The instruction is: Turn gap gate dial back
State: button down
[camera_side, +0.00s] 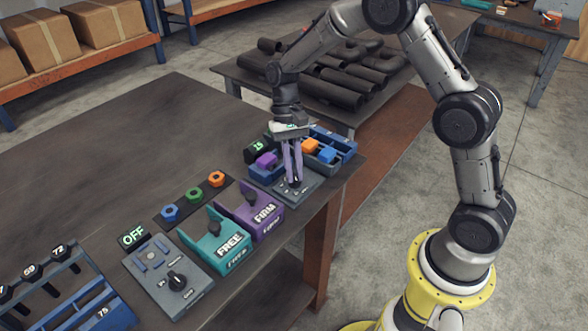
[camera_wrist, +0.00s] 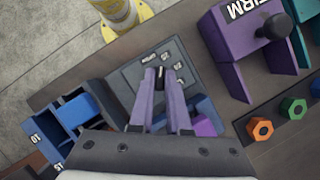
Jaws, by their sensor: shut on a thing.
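A small grey panel (camera_side: 305,190) with a dial and printed labels lies near the table's right edge. My gripper (camera_side: 293,180) points down at it from above, its two long purple fingers around the dial. In the wrist view the black dial knob (camera_wrist: 161,74) shows between the fingertips (camera_wrist: 160,78), and the gripper is shut on it. The labels on the grey panel (camera_wrist: 178,53) are too small to read surely. A dark display (camera_side: 257,149) with green digits, seemingly 15, stands behind the panel.
Blue bins with orange and blue blocks (camera_side: 327,155) stand close beside the fingers. The purple FIRM stand (camera_side: 252,219) and teal FREE stand (camera_side: 215,247) are to the left. Another grey panel with a black dial (camera_side: 177,281) and an OFF display (camera_side: 133,235) lies nearer. Coloured nuts (camera_side: 194,195) sit behind.

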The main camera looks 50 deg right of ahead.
jog(key=c, duration=0.9)
grip_release()
jog(key=shift+r, duration=0.1)
jog(key=v, duration=1.3)
jog(key=shift+w+d+r, duration=0.1)
jog(key=shift+w+r, duration=0.1)
jog(key=shift+r, duration=0.15)
